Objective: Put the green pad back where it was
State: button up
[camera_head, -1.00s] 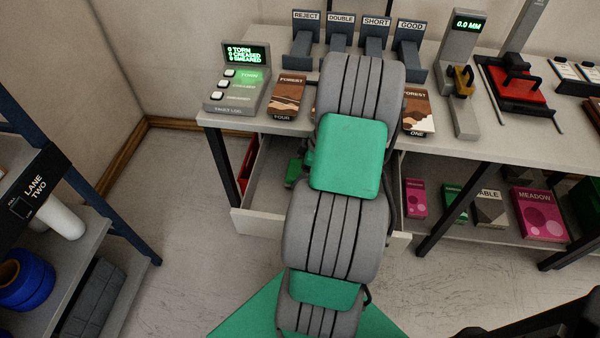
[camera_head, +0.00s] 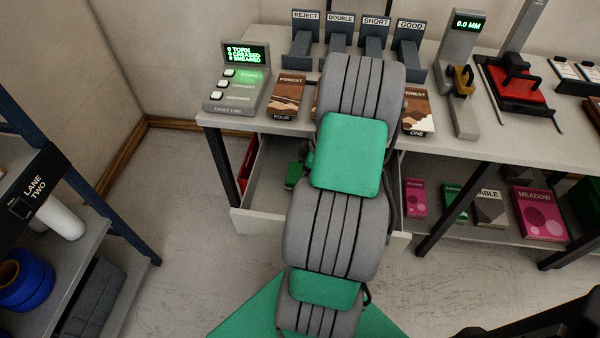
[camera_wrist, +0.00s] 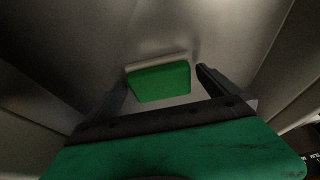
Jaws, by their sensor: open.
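The green pad (camera_wrist: 160,84), a small block with a pale layer along its far edge, lies on the grey drawer floor in the wrist view. A small part of it (camera_head: 294,174) shows in the head view, left of my arm. My gripper (camera_wrist: 163,76) is open, with one dark finger on each side of the pad in the picture. No contact with the pad is visible. The drawer (camera_head: 262,222) stands open under the bench. My gripper is mostly hidden behind my arm in the head view.
Drawer walls rise close on both sides in the wrist view. A red item (camera_head: 247,165) stands at the drawer's left. Above, the bench (camera_head: 430,130) holds a tally box (camera_head: 236,92) and Forest packs (camera_head: 286,97). A shelf (camera_head: 490,232) with boxes lies to the right.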

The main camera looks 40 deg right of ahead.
jog(key=v, duration=0.7)
jog(key=shift+w+a, duration=0.2)
dwell(0.8)
